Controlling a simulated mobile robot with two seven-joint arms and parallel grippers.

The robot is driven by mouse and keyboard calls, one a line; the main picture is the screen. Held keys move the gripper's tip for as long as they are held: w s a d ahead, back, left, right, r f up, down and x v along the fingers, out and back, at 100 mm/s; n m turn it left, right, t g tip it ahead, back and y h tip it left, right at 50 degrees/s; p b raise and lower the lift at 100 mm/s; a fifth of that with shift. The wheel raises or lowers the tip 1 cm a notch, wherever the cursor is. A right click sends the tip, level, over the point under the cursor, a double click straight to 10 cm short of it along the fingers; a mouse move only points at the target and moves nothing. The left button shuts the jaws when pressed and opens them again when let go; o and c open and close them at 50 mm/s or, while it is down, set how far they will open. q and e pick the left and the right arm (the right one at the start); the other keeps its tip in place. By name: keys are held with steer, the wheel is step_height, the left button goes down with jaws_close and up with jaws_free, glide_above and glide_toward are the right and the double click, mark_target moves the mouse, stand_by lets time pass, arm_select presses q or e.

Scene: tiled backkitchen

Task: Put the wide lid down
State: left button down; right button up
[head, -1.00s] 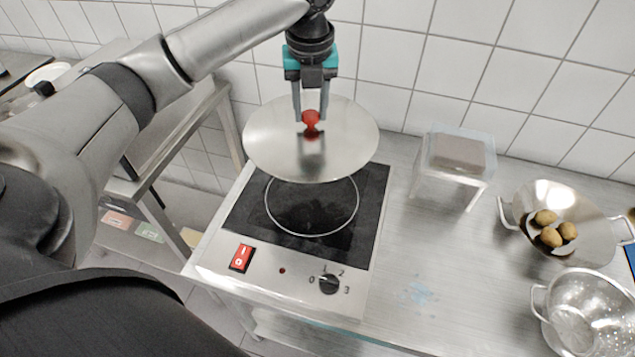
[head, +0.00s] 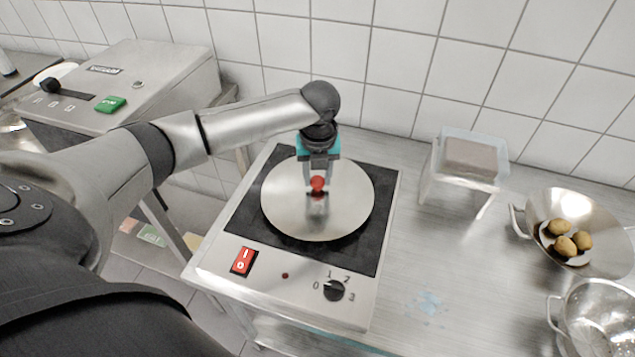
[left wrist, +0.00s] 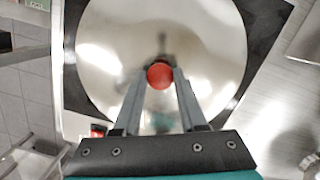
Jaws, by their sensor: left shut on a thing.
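The wide lid (head: 285,210) is a round, shiny metal disc with a red knob (head: 317,183). It lies level over the black top of the hot plate (head: 250,215), and I cannot tell whether it touches it. My left gripper (head: 318,180) points down from above with its fingers shut on the red knob. In the left wrist view the lid (left wrist: 110,50) fills the middle, with the knob (left wrist: 160,75) between the fingertips (left wrist: 160,78). The lid hides the ring marking of the hot plate. My right gripper is not in view.
A pan with potatoes (head: 590,215) and a colander (head: 598,318) stand at the far right. A metal appliance (head: 150,75) is at the left. The counter (head: 420,270) right of the hot plate is mostly clear.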

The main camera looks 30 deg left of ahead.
mark_target(318, 197)
arm_select(q)
step_height(318, 197, down, 2)
steer(key=shift+c, duration=2.3)
jaws_free()
steer(key=shift+f, duration=0.1)
step_height(318, 197, up, 12)
steer(key=s+d+p, duration=0.1)
steer(key=p, duration=0.1)
steer(key=shift+s, duration=0.2)
